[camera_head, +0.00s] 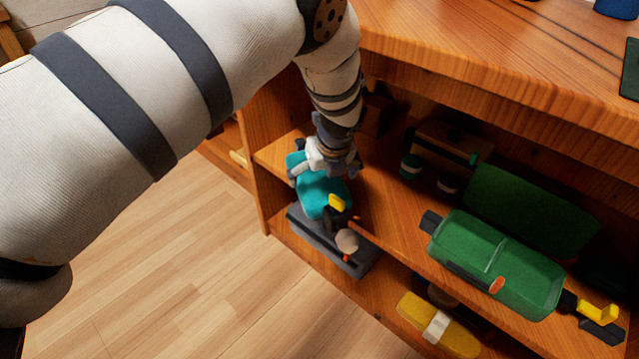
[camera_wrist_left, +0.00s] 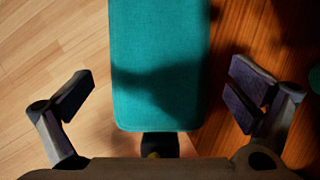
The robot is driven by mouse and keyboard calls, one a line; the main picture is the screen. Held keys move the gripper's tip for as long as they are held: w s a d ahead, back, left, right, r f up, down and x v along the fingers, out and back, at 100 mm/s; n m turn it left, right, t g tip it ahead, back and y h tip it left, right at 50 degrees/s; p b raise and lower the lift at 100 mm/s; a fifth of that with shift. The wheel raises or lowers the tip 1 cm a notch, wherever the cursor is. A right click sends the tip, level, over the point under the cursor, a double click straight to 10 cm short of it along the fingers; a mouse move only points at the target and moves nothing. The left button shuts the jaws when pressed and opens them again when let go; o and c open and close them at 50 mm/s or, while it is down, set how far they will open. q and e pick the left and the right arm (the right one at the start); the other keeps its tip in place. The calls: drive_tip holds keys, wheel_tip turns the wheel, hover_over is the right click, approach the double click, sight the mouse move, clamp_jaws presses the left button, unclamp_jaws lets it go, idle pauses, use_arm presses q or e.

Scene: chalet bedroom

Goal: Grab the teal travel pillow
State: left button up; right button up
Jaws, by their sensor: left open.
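The teal travel pillow (camera_head: 318,192) lies on the wooden shelf at its left end, partly covered by my left wrist in the head view. In the left wrist view the teal pillow (camera_wrist_left: 160,70) fills the upper middle, a flat fabric block. My left gripper (camera_head: 331,160) reaches down over it. In the left wrist view my left gripper (camera_wrist_left: 165,95) is open, with one finger on each side of the pillow and gaps between. A dark strap shows at the pillow's lower end. The right gripper is not in view.
A green bag-like item (camera_head: 495,262) lies on the shelf to the right. A dark grey case (camera_head: 325,240) and a yellow item (camera_head: 438,325) sit lower. The thick wooden top (camera_head: 450,45) overhangs the shelf. Bare floor (camera_head: 170,270) lies to the left.

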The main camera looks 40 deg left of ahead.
sight(320, 180)
use_arm(q)
drive_tip(key=b+x, duration=0.1)
drive_tip(key=x, duration=0.2)
drive_tip(key=shift+a+f, duration=0.1)
drive_tip(key=shift+f, duration=0.3)
drive_tip(key=shift+r, duration=0.15)
drive_tip(key=c, duration=1)
drive_tip(key=shift+r, duration=0.15)
